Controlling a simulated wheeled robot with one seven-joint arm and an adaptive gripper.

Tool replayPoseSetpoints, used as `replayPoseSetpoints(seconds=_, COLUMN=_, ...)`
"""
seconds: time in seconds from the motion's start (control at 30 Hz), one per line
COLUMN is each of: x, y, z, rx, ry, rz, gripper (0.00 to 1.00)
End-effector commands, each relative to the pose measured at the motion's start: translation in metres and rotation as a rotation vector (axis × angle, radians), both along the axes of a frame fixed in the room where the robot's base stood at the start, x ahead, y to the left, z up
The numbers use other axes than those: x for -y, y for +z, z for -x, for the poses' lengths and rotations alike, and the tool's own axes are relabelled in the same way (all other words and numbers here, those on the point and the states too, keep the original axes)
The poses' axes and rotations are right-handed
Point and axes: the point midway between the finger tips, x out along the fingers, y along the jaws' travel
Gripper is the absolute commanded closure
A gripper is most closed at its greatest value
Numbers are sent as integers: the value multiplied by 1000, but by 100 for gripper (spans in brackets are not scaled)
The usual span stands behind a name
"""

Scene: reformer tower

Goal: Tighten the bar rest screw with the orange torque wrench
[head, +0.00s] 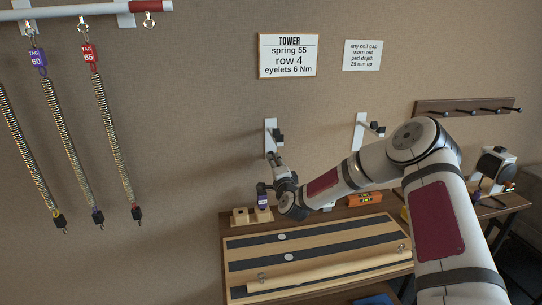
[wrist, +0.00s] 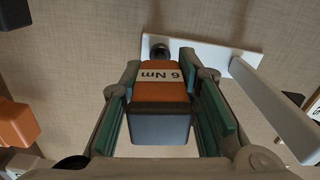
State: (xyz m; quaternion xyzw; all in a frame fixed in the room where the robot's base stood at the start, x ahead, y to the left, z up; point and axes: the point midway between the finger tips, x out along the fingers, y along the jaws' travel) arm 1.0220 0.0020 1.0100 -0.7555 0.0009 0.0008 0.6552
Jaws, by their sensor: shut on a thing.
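In the wrist view my gripper (wrist: 163,100) is shut on the orange torque wrench (wrist: 160,70), a block with an orange body, a dark end and a "6 Nm" label. Beyond the wrench is a white bar rest plate (wrist: 215,55) on the wall. A dark round screw head (wrist: 160,49) shows on the plate, right past the wrench's far end; I cannot tell whether they touch. In the head view my gripper (head: 274,168) is just below the left bar rest (head: 270,125); the wrench cannot be made out clearly there.
A second bar rest (head: 359,130) is to the right. Below are a wooden block stand (head: 240,217), an orange tool (head: 365,199) and a striped board with a wooden bar (head: 330,268). Springs (head: 113,130) hang at left. A peg rack (head: 465,107) is at right.

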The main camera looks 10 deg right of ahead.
Motion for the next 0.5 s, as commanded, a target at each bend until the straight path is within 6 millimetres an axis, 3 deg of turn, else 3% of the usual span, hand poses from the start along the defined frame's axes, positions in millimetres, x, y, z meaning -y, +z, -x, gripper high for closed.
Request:
replayPoseSetpoints(seconds=0.13, x=1, y=1, z=0, rx=1, ry=-1, rz=-132, gripper=100)
replayPoseSetpoints(seconds=0.4, x=0, y=1, z=0, rx=2, ry=0, rz=-149, gripper=100)
replayPoseSetpoints(seconds=0.5, x=1, y=0, z=0, rx=0, ry=-2, rz=-235, gripper=100)
